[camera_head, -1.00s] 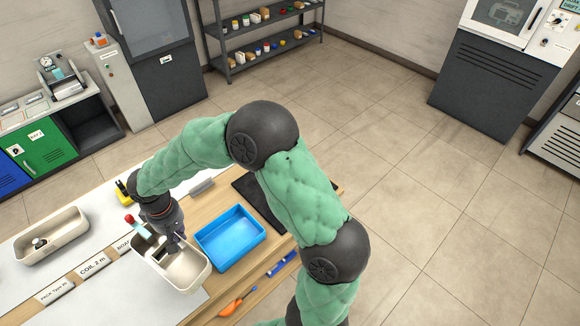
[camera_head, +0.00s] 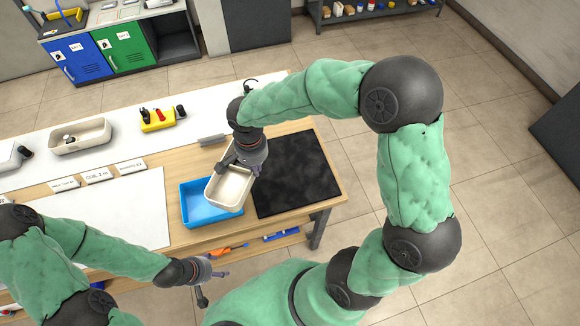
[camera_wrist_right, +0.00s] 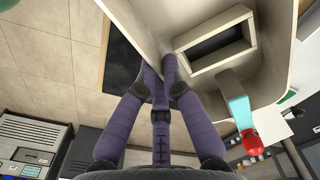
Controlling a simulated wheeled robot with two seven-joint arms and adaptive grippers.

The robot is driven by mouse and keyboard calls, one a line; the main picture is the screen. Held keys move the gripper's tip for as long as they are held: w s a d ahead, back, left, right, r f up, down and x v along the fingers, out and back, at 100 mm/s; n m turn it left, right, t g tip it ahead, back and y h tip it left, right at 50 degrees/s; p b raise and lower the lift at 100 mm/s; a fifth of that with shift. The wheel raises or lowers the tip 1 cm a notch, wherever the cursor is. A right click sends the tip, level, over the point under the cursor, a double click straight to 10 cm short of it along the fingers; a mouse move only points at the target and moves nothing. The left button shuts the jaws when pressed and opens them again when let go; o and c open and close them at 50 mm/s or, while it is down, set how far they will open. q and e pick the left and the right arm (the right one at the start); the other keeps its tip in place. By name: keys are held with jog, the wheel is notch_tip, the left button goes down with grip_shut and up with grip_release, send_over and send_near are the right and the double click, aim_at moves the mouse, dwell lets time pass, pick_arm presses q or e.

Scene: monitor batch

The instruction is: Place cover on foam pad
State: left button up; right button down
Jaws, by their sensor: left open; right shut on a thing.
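The black foam pad (camera_head: 293,172) lies flat on the right end of the table. My right gripper (camera_head: 232,163) is shut on the wall of a beige bin (camera_head: 226,190), which is over the blue tray (camera_head: 187,212) left of the pad. The right wrist view shows the gripper's fingers (camera_wrist_right: 172,75) on the bin wall (camera_wrist_right: 270,40). A pale rectangular frame with a dark middle (camera_wrist_right: 215,42) shows in the bin; I cannot tell whether it is the cover. A teal strip with a red ball end (camera_wrist_right: 238,105) crosses the bin's rim. My left gripper (camera_head: 225,274) is open and empty near the table's front edge.
Another beige bin (camera_head: 80,136) and a yellow holder (camera_head: 158,119) stand at the back left. Label plates (camera_head: 98,176) stand in a row. An orange-handled tool (camera_head: 228,251) lies below the table's front edge. The white front-left surface (camera_head: 120,215) is largely clear.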

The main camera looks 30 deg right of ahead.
jog(key=s+a+r+m, duration=0.1)
jog(key=s+a+m, duration=0.15)
jog(key=m, duration=0.85)
send_near(291, 182)
jog(key=shift+a, duration=0.35)
jog(key=shift+d+f+b, duration=0.15)
jog(key=shift+f+b, duration=0.15)
jog(key=shift+f, duration=0.6)
jog(key=shift+d+f+b, duration=0.1)
jog(key=shift+f+b, duration=0.2)
jog(key=shift+f, duration=0.6)
